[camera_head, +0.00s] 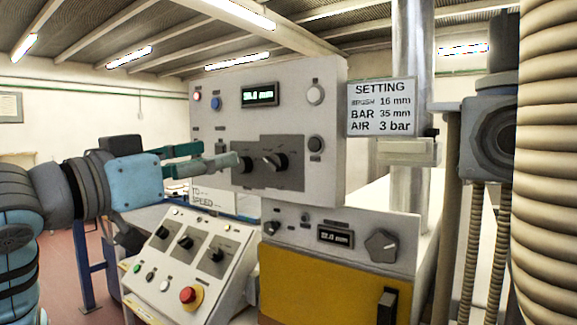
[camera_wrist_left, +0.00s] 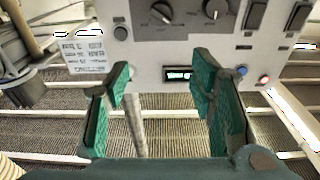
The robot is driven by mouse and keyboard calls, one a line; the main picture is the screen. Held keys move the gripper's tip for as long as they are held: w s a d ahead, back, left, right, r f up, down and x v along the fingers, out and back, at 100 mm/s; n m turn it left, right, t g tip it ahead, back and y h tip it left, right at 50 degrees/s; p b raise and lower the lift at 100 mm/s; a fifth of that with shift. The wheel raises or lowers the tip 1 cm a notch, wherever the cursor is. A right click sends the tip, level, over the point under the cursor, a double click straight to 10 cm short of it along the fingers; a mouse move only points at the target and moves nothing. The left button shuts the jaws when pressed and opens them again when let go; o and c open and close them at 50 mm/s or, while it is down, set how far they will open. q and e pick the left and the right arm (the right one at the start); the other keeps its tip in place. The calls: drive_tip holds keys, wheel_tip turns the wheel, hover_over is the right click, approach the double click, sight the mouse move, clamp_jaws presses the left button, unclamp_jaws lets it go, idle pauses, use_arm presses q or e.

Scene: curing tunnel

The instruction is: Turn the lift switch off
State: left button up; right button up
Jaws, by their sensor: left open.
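No label reading "lift" is legible, so I cannot tell which control is the lift switch. The upright grey control panel (camera_head: 220,100) carries a dark plate with two rotary knobs; the right knob (camera_head: 272,162) shows clearly, the left one is partly behind my finger. In the left wrist view the panel appears upside down, with two knobs (camera_wrist_left: 213,8) and two dark rocker switches (camera_wrist_left: 297,18) at the top edge. My left gripper (camera_head: 222,154) is open and empty in front of the panel's left part. Its green fingers (camera_wrist_left: 162,80) frame the panel's display in the wrist view.
A sloped console (camera_head: 185,250) with knobs and a red mushroom button (camera_head: 188,294) stands below my left gripper. A lower unit with a yellow front (camera_head: 310,290) is beside it. A settings sign (camera_head: 381,105) and a metal column (camera_head: 411,60) stand right of the panel.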

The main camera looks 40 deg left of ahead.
use_arm(q)
drive_tip(key=g+p, duration=0.1)
drive_tip(key=p, duration=0.5)
approach(269, 165)
drive_tip(key=w+r, duration=0.1)
drive_tip(key=w+p, duration=0.8)
drive_tip(key=shift+p, duration=0.3)
drive_tip(key=shift+w+d, duration=0.1)
drive_tip(key=shift+w, duration=0.05)
drive_tip(key=shift+w+f+p, duration=0.15)
drive_tip(key=shift+f+p, duration=0.05)
drive_tip(key=shift+p, duration=0.15)
drive_tip(key=shift+w+f, duration=0.15)
drive_tip(key=shift+f, duration=0.05)
use_arm(e)
wheel_tip(269, 165, up, 15)
drive_tip(key=shift+s+r, duration=0.15)
drive_tip(key=shift+s, duration=0.3)
